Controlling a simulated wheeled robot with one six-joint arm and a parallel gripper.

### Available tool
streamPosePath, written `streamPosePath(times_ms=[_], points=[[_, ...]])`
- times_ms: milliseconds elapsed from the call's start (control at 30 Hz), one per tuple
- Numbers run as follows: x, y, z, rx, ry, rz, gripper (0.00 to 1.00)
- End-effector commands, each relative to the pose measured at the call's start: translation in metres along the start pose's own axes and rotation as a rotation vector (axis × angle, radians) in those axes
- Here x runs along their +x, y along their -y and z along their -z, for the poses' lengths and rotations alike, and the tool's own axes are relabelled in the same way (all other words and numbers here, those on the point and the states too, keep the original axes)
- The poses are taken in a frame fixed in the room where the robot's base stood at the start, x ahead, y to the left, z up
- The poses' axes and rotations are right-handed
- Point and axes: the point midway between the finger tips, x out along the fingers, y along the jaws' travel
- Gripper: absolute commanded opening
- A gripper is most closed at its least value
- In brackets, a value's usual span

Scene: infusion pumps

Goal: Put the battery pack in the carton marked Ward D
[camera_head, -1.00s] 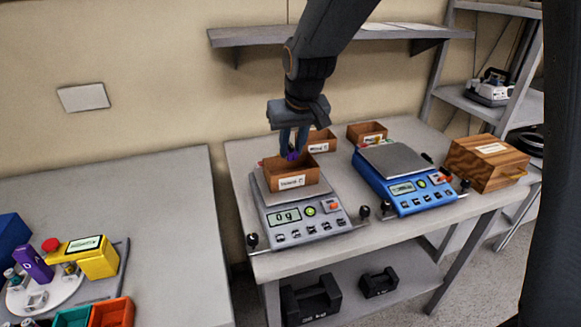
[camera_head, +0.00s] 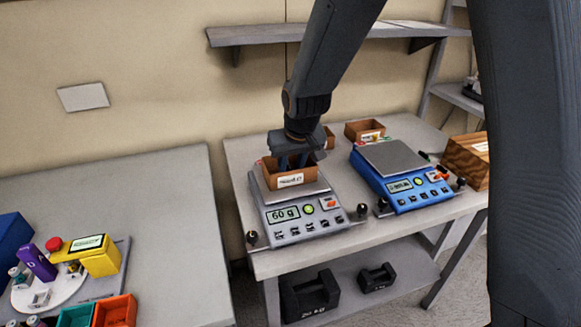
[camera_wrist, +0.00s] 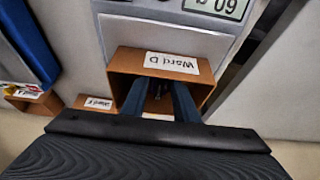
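The brown carton (camera_head: 276,180) stands on the pan of the grey scale (camera_head: 302,211). Its label reads Ward D in the wrist view (camera_wrist: 128,61). My gripper (camera_head: 291,164) is lowered into the carton. In the wrist view its two blue-grey fingers (camera_wrist: 157,92) reach inside, with a small dark area between them. No battery pack can be made out now; the carton walls and my fingers hide what lies inside. Whether the fingers hold anything is not clear. The scale display reads 60 g.
A blue scale (camera_head: 402,177) with an empty pan stands to the right. Other small cartons (camera_head: 365,130) stand behind. A wooden box (camera_head: 466,160) is at the right. On the left table are a purple item (camera_head: 36,262), a yellow device (camera_head: 101,259) and coloured bins (camera_head: 114,311).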

Motion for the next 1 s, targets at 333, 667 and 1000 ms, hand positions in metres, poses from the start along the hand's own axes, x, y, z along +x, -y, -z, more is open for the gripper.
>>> streamPosePath(times_ms=[333,667,1000], points=[[-0.001,0.0,0.0,0.0,0.0,0.0,0.42],[-0.03,0.0,0.002,0.0,-0.004,0.0,0.42],[-0.09,0.0,0.002,0.0,-0.004,0.0,0.42]])
